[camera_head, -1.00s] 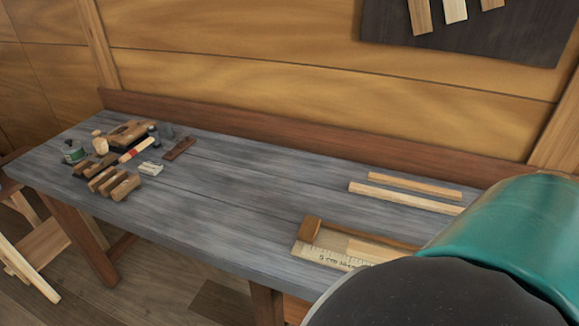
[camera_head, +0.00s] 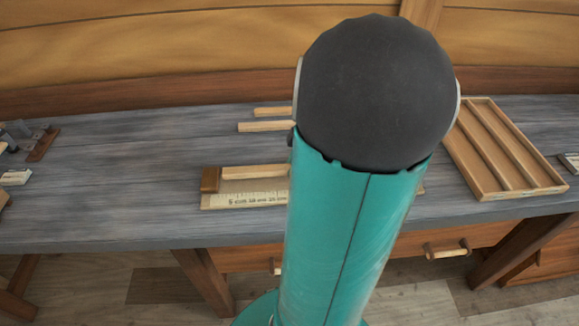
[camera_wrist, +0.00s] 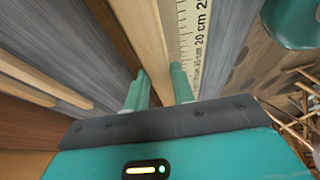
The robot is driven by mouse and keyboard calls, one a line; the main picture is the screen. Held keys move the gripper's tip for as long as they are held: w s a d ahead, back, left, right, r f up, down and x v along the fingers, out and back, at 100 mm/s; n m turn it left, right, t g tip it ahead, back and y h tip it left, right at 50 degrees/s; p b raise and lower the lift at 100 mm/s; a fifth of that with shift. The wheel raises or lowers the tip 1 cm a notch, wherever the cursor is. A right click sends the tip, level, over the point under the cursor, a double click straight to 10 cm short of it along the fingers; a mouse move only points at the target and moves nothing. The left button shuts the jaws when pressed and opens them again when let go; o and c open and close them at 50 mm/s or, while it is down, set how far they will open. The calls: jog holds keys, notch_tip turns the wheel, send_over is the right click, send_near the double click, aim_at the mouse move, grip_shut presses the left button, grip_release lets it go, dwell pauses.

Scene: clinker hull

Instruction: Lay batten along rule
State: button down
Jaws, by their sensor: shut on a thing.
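The rule (camera_head: 245,200) is a pale scale with black marks along the front of a wooden board, with a brown block (camera_head: 210,180) at its left end. A pale batten (camera_head: 252,172) lies lengthwise behind the scale, its left end close to the block; I cannot tell whether they touch. In the wrist view the batten (camera_wrist: 150,38) runs between a dark brown strip (camera_wrist: 112,30) and the rule (camera_wrist: 195,40), parallel to both. My gripper (camera_wrist: 160,88) is shut on the batten, a finger on each side. My arm hides the gripper and the batten's right part in the head view.
Two loose pale strips lie behind the rule, a thinner one (camera_head: 271,111) and a thicker one (camera_head: 262,126). A wooden compartment tray (camera_head: 458,160) stands to the right. Tools lie at the far left. The bench (camera_head: 110,185) is clear between them and the rule.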

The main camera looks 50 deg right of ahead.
jog(key=shift+f, duration=1.5)
jog(key=c, duration=1.5)
grip_release()
jog(key=shift+f, duration=0.15)
jog(key=shift+o, duration=0.2)
jog(key=v, duration=1.2)
